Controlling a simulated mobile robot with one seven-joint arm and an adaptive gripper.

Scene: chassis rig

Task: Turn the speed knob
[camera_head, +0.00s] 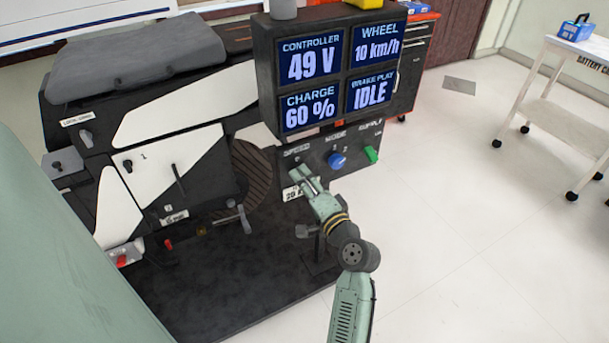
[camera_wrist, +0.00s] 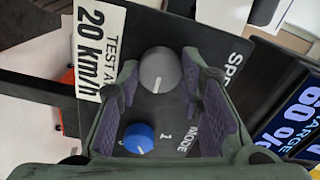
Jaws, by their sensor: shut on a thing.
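The speed knob (camera_wrist: 160,70) is a round dark grey knob with a pale pointer mark, on the black control panel (camera_head: 352,158). It shows between my fingertips in the wrist view, next to a partly covered "SPEED" label (camera_wrist: 234,62). My gripper (camera_head: 303,174) reaches the panel's left part from below and hides the knob in the head view. Its two fingers are closed on the knob's sides. The wheel display (camera_head: 378,47) reads 10 km/h. A white label (camera_wrist: 98,45) beside the knob reads "TEST A" and "20 km/h".
The blue mode knob (camera_head: 336,160) sits right of the speed knob, close to my fingers in the wrist view (camera_wrist: 138,138). A green switch (camera_head: 371,154) is further right. The screen box (camera_head: 333,70) overhangs the panel. A white cart (camera_head: 570,118) stands right, beyond open floor.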

